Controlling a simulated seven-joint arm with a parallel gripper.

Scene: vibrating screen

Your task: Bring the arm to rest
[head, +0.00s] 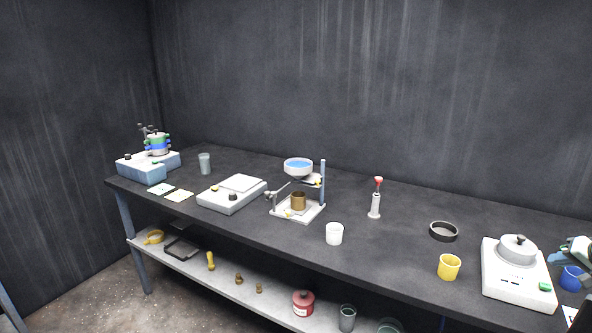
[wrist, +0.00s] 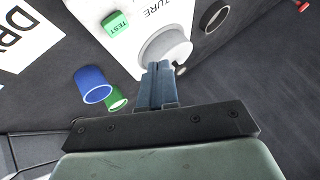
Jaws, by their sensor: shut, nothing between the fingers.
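My gripper (wrist: 158,68) is in the wrist view with its two blue fingers shut together and nothing between them. It points at the white device with a round grey lid (wrist: 166,47); the fingertips overlap the lid's near edge in the picture, and I cannot tell the gap. In the head view my gripper (head: 574,248) shows only in part at the right edge, above a blue cup (head: 572,278) and beside the white device (head: 518,283).
The blue cup (wrist: 92,85) and a green cup (wrist: 116,99) stand close left of my fingers. A dark ring (head: 444,231), yellow cup (head: 449,266), white cup (head: 334,233) and red-topped tool (head: 375,198) stand along the bench. Bare bench top lies between them.

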